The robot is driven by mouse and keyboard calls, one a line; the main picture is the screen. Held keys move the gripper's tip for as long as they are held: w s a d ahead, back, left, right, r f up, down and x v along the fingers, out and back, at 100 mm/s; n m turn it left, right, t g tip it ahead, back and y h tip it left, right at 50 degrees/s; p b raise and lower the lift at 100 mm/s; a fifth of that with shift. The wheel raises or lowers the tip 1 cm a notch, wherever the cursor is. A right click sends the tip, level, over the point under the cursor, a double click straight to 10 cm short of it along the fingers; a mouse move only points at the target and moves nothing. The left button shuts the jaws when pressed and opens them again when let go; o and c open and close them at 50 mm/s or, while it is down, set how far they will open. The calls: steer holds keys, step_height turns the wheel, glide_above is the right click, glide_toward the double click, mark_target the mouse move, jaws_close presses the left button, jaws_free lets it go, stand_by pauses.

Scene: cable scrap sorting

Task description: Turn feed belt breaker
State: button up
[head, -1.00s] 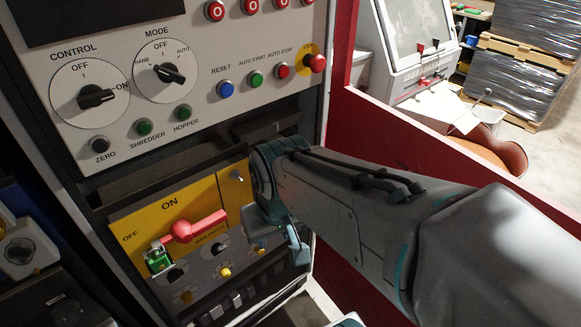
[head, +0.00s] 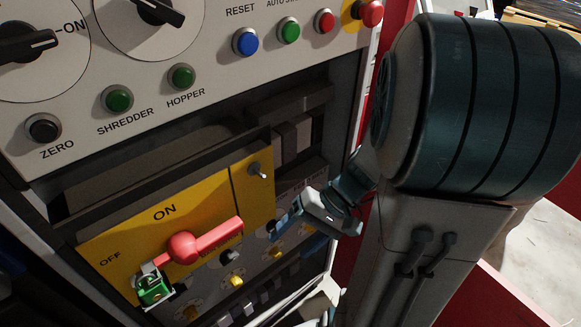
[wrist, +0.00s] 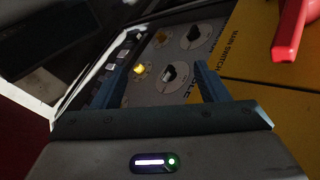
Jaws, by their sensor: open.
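The grey lower panel carries several small round breaker knobs, some dark and some yellow. In the wrist view a dark knob (wrist: 168,73) and a yellow knob (wrist: 139,70) lie between my fingers in the picture. A dark knob (head: 232,254) and a yellow knob (head: 236,281) also show in the head view. I cannot read which one is marked feed belt. My gripper (head: 315,229) is open and empty in front of the panel's right part; it also shows in the wrist view (wrist: 157,85). Contact with a knob cannot be made out.
A control panel (head: 215,85) overhangs above. A red frame edges the cabinet's right side.

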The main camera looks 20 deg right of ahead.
steer(key=w+d+f+m+t+h+b, duration=0.1)
steer(key=w+d+f+m+t+b, duration=0.2)
steer(key=d+f+m+t+b, duration=0.45)
steer(key=w+d+f+m+t+h+b, duration=0.1)
steer(key=w+d+f+m+t+b, duration=0.25)
steer(key=d+f+t, duration=0.75)
steer(key=w+a+g+b, duration=0.1)
steer(key=w+a+b, duration=0.2)
steer(key=w+b, duration=0.5)
steer(key=w+r, duration=0.1)
steer(key=w, duration=0.3)
steer(key=shift+w+a+h, duration=0.2)
steer(key=shift+a+h, duration=0.1)
steer(key=shift+a, duration=0.1)
steer(key=c, duration=1)
